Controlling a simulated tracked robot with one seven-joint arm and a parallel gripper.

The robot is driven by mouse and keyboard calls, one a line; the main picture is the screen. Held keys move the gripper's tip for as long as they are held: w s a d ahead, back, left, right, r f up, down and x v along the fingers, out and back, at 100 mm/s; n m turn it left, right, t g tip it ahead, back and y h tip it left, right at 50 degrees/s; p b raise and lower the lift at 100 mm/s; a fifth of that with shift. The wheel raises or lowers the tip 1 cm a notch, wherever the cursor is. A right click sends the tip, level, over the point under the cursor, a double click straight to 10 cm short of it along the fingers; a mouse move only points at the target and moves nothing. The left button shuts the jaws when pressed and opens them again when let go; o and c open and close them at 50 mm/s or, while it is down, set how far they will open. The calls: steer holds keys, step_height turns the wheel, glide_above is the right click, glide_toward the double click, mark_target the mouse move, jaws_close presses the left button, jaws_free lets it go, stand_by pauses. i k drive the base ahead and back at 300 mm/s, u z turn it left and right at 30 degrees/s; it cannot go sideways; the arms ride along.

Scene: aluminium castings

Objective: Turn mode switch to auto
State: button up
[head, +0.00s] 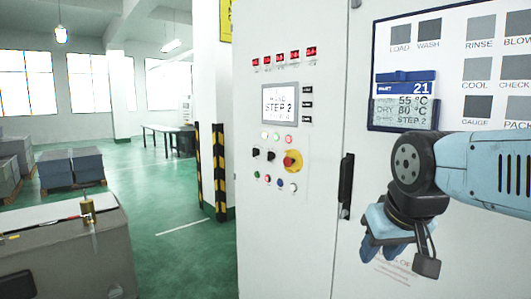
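The control panel is on a white cabinet (258,230). Two small black rotary switches, one at left (256,153) and one beside it (271,156), sit below a row of coloured buttons. Which one is the mode switch, and how each is turned, is too small to tell. A red knob on a yellow plate (292,160) is to their right. A screen (280,103) above reads "STEP 2". My gripper (398,252) hangs at the right in front of the cabinet, pointing down, apart from the switches. Its finger opening is unclear, and I see nothing held.
A black door handle (346,185) lies between the panel and my gripper. A blue-framed board (450,68) with cards hangs behind my arm. A striped black-yellow post (220,172) stands left of the cabinet. A grey bench (70,260) is at front left. Green floor is open between.

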mark_target(256, 152)
steer(key=z, duration=1.15)
steer(key=k, duration=1.25)
steer(key=u, duration=1.2)
steer(key=i, duration=1.7)
steer(key=z, duration=0.05)
